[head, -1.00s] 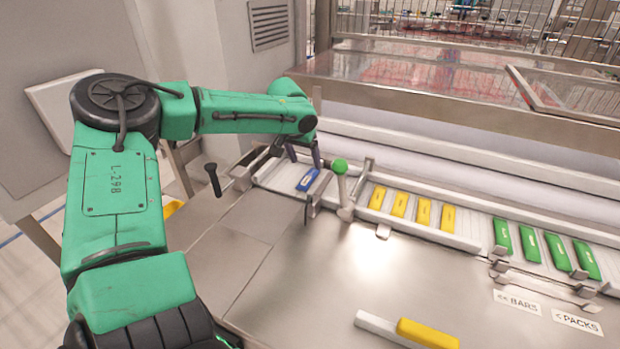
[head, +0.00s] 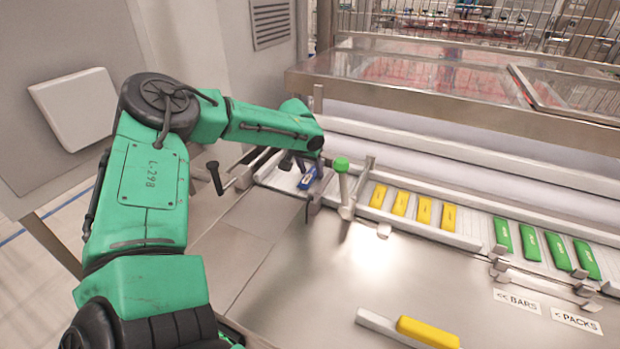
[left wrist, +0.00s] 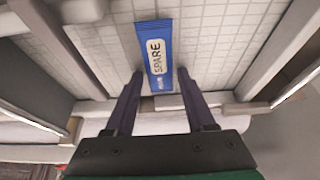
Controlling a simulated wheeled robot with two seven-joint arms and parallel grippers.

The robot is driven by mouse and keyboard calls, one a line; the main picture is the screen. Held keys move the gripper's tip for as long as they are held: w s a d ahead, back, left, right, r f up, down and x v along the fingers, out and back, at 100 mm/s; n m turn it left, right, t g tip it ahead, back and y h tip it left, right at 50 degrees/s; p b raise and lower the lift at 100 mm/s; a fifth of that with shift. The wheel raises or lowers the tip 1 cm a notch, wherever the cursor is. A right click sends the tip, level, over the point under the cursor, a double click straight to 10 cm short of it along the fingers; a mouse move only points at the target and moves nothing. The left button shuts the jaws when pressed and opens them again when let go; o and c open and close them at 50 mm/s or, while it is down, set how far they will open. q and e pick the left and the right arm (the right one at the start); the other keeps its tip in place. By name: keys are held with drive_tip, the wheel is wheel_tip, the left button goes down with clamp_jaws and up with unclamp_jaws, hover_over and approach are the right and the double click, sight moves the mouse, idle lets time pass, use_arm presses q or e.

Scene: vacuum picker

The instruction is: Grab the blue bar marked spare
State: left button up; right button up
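The blue bar marked SPARE (left wrist: 155,52) lies flat on the white ribbed conveyor in the left wrist view. In the head view the blue bar (head: 308,179) shows at the left end of the conveyor, partly covered by my gripper. My left gripper (left wrist: 160,74) is open, with one finger on each side of the bar's near end and a gap to the bar on both sides. It also shows in the head view (head: 300,164) above the bar. My right gripper is not in view.
A green-knobbed lever (head: 341,165) stands just right of the blue bar. Several yellow bars (head: 401,203) and green packs (head: 530,242) lie farther right on the conveyor. A yellow block (head: 428,332) and a black-handled crank (head: 214,178) are nearby. The steel table's middle is clear.

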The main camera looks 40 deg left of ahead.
use_arm(q)
clamp_jaws()
drive_tip(key=shift+r, duration=0.1)
